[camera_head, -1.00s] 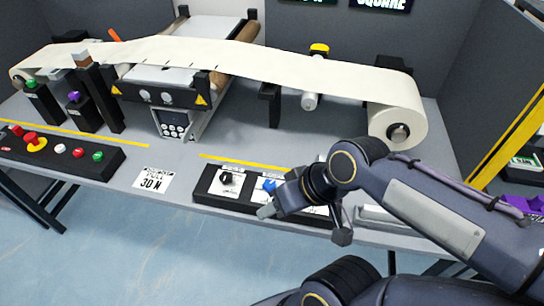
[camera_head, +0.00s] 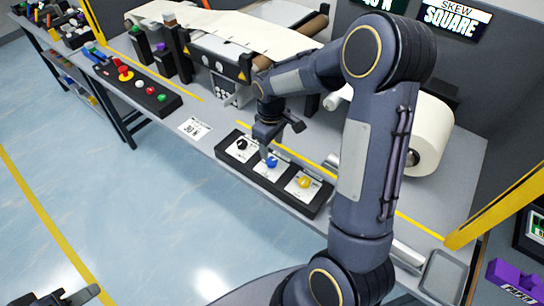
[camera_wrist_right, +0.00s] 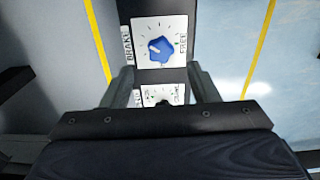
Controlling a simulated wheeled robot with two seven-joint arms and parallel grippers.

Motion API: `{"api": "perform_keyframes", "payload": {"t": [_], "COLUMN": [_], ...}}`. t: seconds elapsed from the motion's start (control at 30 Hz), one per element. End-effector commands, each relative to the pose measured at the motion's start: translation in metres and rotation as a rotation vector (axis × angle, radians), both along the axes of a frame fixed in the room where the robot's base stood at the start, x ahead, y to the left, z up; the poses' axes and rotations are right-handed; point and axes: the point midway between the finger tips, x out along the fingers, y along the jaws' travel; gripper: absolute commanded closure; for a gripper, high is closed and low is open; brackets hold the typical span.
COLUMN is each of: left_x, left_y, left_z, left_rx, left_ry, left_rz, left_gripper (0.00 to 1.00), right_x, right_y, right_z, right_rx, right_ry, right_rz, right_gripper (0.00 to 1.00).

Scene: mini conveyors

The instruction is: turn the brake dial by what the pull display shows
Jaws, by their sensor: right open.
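The brake dial is a blue knob (camera_head: 271,162) on a white plate, the middle of three dials on a black panel (camera_head: 318,209). In the right wrist view the blue knob (camera_wrist_right: 160,49) shows a white pointer mark between the labels BRAKE and FREE. My right gripper (camera_head: 267,146) is open just above the panel, close to the blue dial and apart from it as far as I can tell. Its fingers (camera_wrist_right: 165,88) frame a second, dark-knobbed dial. The pull display (camera_head: 378,4) is cut off at the top; only the end, an N, reads clearly. My left gripper (camera_head: 70,297) is partly in view at the bottom left.
A black knob (camera_head: 241,144) and a yellow knob (camera_head: 304,182) flank the blue one. A card (camera_head: 195,128) reading 30 N lies left of the panel. A button box (camera_head: 140,88) is further left. The skew display (camera_head: 455,17) reads SQUARE. A paper roll (camera_head: 430,130) stands behind my arm.

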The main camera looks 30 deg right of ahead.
Motion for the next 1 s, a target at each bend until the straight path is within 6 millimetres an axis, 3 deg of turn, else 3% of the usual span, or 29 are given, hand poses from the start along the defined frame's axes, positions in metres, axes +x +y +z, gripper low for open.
{"api": "perform_keyframes", "payload": {"t": [0.33,0.73,1.0], "left_x": [0.0,0.0,0.0], "left_y": [0.0,0.0,0.0], "left_z": [0.008,0.009,0.009], "left_rx": [0.0,0.0,0.0], "left_ry": [0.0,0.0,0.0], "left_rz": [0.0,0.0,0.0], "left_gripper": [0.64,0.64,0.64], "right_x": [-0.001,-0.001,-0.001], "right_y": [0.0,0.0,0.0], "right_z": [-0.052,-0.062,-0.061], "right_rx": [0.002,0.001,0.002], "right_ry": [0.004,-0.001,0.0], "right_rz": [0.0,-0.002,-0.002], "right_gripper": [0.46,0.46,0.81]}}
